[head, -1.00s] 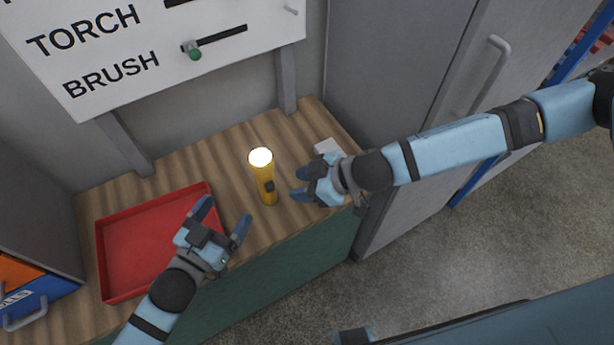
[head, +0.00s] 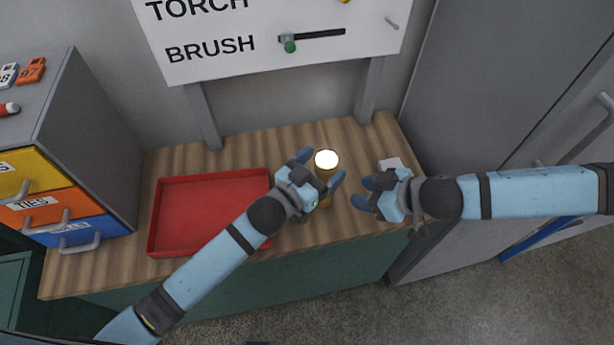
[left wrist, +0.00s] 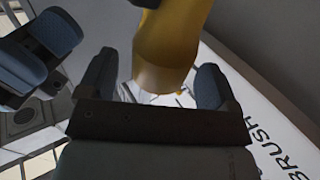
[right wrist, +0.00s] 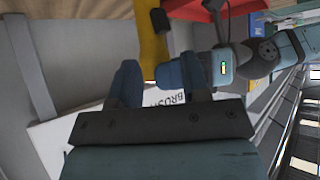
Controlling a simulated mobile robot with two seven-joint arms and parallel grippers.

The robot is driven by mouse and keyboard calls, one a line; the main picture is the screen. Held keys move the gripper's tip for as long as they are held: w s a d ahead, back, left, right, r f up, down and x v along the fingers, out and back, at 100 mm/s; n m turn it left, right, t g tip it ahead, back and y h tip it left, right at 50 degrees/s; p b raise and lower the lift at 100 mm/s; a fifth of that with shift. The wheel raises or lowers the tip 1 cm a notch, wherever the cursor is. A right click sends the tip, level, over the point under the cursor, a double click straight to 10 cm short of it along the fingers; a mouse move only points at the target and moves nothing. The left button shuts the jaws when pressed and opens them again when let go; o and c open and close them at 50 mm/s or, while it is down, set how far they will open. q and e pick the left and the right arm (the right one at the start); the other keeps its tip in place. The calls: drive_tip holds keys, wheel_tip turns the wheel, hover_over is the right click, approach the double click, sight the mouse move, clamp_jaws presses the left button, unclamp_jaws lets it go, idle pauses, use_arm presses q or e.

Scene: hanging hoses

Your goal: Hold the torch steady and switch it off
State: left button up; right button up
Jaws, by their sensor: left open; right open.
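The yellow torch (head: 326,161) stands upright on the wooden worktop with its lens lit. Its lower body is partly hidden by my left gripper (head: 320,168), which is open with its fingers on either side of the torch. In the left wrist view the torch body (left wrist: 168,45) shows between the spread fingers; I cannot tell if either touches it. My right gripper (head: 364,192) is open, just right of the torch and apart from it, fingers pointing at it. The right wrist view shows the torch (right wrist: 150,45) with a dark switch-like patch (right wrist: 159,18) on its side.
A red tray (head: 205,215) lies left of the torch. A drawer cabinet (head: 95,130) stands further left. A small white object (head: 390,163) is behind my right gripper. A labelled board (head: 215,65) is above the worktop, and a grey cabinet (head: 480,90) stands at the right.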

use_arm(q)
drive_tip(key=shift+w+d, duration=0.35)
drive_tip(key=shift+w, duration=0.05)
